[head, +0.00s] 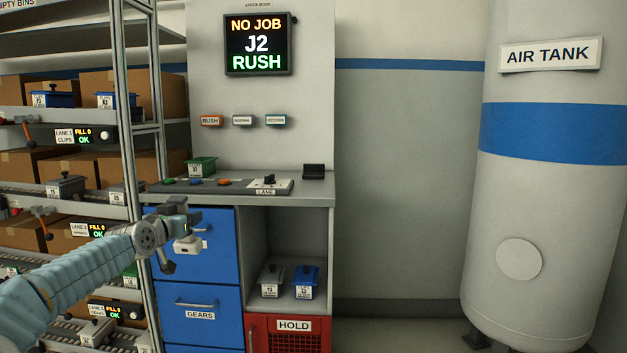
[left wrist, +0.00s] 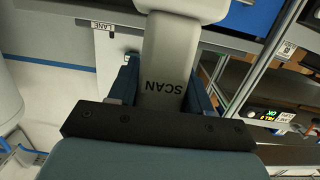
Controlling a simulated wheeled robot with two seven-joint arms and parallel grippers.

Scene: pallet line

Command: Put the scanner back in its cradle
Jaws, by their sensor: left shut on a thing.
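The scanner (left wrist: 168,62) is a pale grey device marked SCAN, seen close up in the left wrist view. My left gripper (left wrist: 162,90) is shut on it, with a blue finger on each side. In the head view my left gripper (head: 180,226) is in front of the blue drawers, below the counter top. The scanner's pale head (head: 187,245) shows just under it. A small black holder (head: 314,171), which looks like the cradle, stands at the right end of the counter, apart from the scanner and to its upper right. My right gripper is not in view.
The grey counter (head: 318,200) carries a lane panel (head: 268,187) with a lever, and a green bin (head: 202,166). An open shelf below holds a grey bin (head: 270,280) and a blue bin (head: 305,282). Racking (head: 128,120) stands left; an air tank (head: 550,230) stands right.

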